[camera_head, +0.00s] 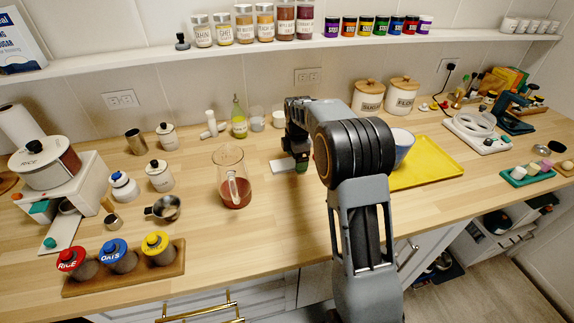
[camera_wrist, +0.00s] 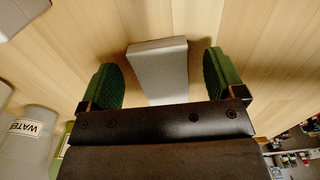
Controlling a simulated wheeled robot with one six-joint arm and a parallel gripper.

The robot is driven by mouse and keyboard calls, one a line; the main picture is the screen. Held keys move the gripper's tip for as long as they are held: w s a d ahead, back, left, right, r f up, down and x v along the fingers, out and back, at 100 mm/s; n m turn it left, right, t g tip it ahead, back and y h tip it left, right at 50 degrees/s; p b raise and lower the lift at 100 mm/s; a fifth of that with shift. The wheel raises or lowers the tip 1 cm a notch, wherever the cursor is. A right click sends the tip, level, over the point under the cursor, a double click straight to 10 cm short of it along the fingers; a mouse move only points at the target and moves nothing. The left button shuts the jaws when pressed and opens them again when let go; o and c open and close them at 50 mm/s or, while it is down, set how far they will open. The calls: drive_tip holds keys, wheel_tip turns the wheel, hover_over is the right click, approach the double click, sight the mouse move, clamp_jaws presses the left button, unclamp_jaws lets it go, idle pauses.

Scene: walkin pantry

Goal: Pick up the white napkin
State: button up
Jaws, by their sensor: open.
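The white napkin (camera_wrist: 160,82) looks like a pale flat block on the wooden counter in the wrist view. It lies between the two green finger pads of my gripper (camera_wrist: 163,62), with a gap on either side. In the head view the napkin (camera_head: 281,167) shows as a small white piece to the left of my gripper (camera_head: 301,165), partly hidden by it. My gripper is open, low over the counter. I cannot tell its exact height above the napkin.
A glass jug (camera_head: 232,180) with red liquid stands to the left. A yellow tray (camera_head: 432,160) lies to the right behind my arm, with a bowl (camera_head: 403,143) on it. The counter in front is clear.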

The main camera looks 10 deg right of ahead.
drive_tip(key=shift+f, duration=0.25)
drive_tip(key=c, duration=1)
